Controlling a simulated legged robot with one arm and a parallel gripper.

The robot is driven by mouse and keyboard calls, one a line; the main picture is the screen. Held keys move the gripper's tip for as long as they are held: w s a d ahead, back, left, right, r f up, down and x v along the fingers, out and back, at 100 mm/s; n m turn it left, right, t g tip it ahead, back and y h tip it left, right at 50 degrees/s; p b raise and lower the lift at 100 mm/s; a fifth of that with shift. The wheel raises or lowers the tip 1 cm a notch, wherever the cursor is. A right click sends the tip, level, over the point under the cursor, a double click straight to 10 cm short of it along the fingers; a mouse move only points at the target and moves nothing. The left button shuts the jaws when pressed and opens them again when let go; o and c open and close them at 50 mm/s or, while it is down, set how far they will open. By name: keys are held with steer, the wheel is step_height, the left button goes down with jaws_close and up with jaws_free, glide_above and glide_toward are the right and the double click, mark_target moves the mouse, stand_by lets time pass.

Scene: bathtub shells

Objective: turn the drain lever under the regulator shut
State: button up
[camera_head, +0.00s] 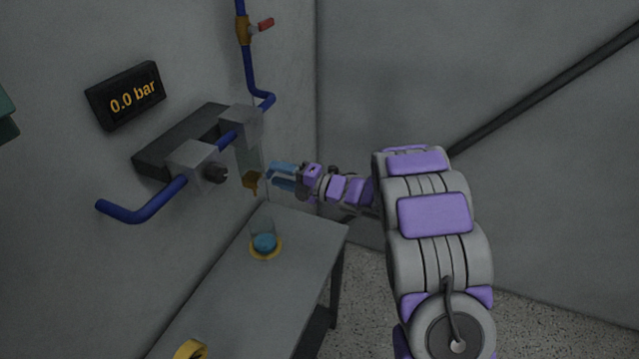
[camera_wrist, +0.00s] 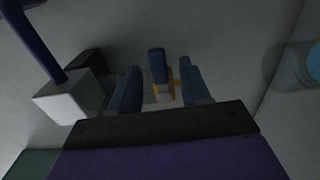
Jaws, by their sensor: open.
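The regulator (camera_head: 195,160) is on the wall, with grey blocks, a black knob and a blue pipe through it. A clear bowl (camera_head: 249,155) hangs under its right part, with a brass drain fitting (camera_head: 251,181) at the bottom. My gripper (camera_head: 274,175) is just right of this fitting, its fingers pointing left at it. In the wrist view, the blue drain lever (camera_wrist: 157,65) stands between the two open fingers of my gripper (camera_wrist: 160,78), with gaps visible on both sides. Brass (camera_wrist: 176,88) shows behind it. The lever is not distinct from my blue fingers in the head view.
A black display (camera_head: 125,95) reads 0.0 bar. A brass valve with a red handle (camera_head: 265,23) is on the pipe above. A clear cup with blue contents (camera_head: 264,242) stands on the grey table (camera_head: 235,300) below. A yellow object (camera_head: 190,349) is at the table's near end.

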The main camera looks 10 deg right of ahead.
steer(key=p+v, duration=0.2)
steer(key=v, duration=1.2)
steer(key=shift+d, duration=0.25)
